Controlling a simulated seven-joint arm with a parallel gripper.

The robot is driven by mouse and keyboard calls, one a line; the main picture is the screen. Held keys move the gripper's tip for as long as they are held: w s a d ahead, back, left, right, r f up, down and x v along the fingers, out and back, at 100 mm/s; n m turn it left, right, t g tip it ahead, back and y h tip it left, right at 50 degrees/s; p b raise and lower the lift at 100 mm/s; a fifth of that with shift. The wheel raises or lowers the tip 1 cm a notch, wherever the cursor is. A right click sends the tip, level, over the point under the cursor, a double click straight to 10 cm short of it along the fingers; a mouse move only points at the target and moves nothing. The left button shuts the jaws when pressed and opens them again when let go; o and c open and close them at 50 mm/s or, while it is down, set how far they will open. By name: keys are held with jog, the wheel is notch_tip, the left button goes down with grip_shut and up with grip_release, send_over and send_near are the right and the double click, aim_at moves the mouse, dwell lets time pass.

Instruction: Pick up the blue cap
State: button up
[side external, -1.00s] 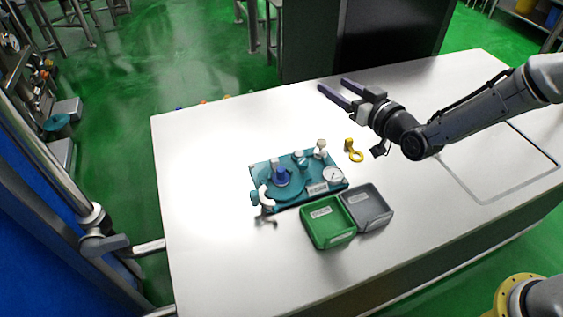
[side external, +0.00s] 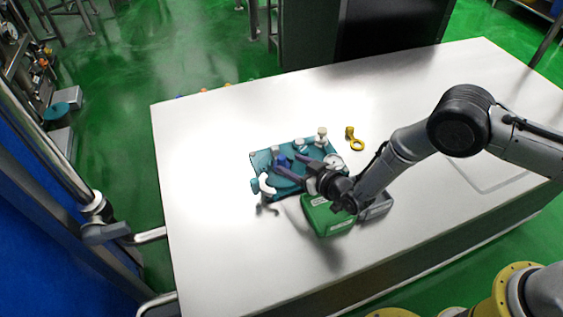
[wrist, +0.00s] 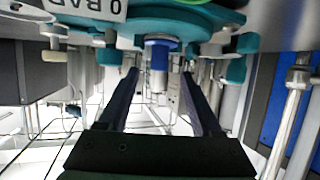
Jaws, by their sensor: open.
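The blue cap (side external: 283,160) stands on the teal fixture (side external: 262,157) on the white table. In the wrist view the blue cap (wrist: 159,62) shows ahead of the jaws, below a metal collar, roughly centred between the two fingers. My gripper (side external: 284,166) is open and low over the fixture, its dark fingers pointing at the cap. In the wrist view my gripper (wrist: 160,76) has both fingers apart, one on each side of the cap's line. I cannot tell whether either finger touches it. The fingers partly hide the cap in the side view.
White-topped pegs and a gauge (side external: 334,161) stand on the fixture near the fingers. A yellow ring part (side external: 355,142) lies behind. The table's left side is clear.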

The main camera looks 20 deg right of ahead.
aim_at(284, 160)
jog(key=shift+x, duration=2.9)
jog(key=shift+d+f, duration=0.1)
grip_shut()
